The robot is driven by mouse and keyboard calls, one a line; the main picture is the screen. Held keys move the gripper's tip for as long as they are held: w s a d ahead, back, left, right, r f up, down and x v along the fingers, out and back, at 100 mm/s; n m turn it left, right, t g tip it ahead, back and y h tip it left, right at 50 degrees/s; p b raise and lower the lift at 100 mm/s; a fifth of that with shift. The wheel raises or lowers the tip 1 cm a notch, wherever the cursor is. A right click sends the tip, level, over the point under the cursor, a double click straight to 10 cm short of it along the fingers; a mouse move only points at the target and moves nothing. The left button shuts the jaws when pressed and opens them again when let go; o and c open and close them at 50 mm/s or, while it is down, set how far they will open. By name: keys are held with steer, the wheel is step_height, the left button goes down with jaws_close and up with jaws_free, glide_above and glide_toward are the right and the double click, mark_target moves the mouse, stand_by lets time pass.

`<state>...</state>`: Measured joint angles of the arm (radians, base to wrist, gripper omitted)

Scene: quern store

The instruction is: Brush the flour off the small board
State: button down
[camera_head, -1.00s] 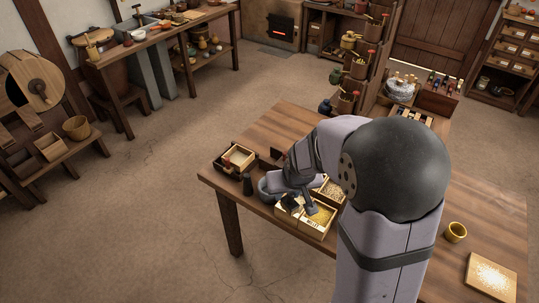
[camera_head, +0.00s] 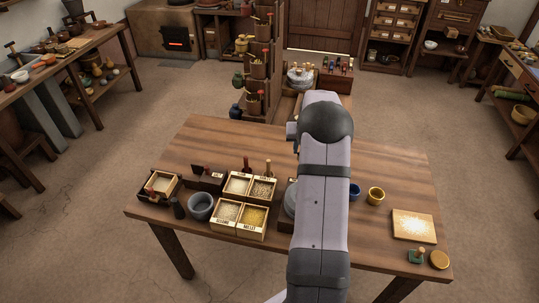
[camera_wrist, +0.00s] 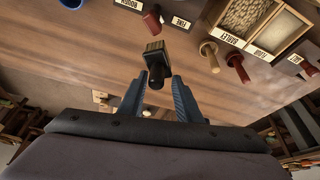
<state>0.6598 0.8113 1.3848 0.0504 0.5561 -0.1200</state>
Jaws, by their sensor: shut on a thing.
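The small board (camera_head: 399,215) lies flat near the right end of the table, with white flour (camera_head: 414,228) spread over its middle. In the head view my arm hides the gripper and brush. The board is not in the wrist view.
Grain boxes (camera_head: 238,204) stand left of my arm, beside a grey bowl (camera_head: 201,208). A green-topped object (camera_head: 417,256) and a round wooden piece (camera_head: 439,260) sit before the board.

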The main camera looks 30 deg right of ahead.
steer(key=s+d+f+m+g+h, duration=0.2)
steer(key=s+d+m, duration=0.4)
steer(key=s+d, duration=1.3)
steer(key=s+d+m, duration=0.2)
steer(key=s+d, duration=0.2)
steer(key=s, duration=0.7)
steer(key=s+d+f+m+g, duration=0.1)
steer(key=s+d+m, duration=0.2)
steer(key=s, duration=0.8)
steer(key=shift+s+d+f+g+b, duration=0.3)
steer(key=shift+d+b, duration=0.1)
steer(key=shift+d, duration=0.8)
steer(key=shift+w, duration=0.1)
steer(key=shift+f+b, duration=1.6)
steer(key=shift+f, duration=1.4)
steer(key=shift+f+b, duration=0.75)
steer(key=shift+f, duration=0.25)
steer(key=shift+w+a, duration=0.1)
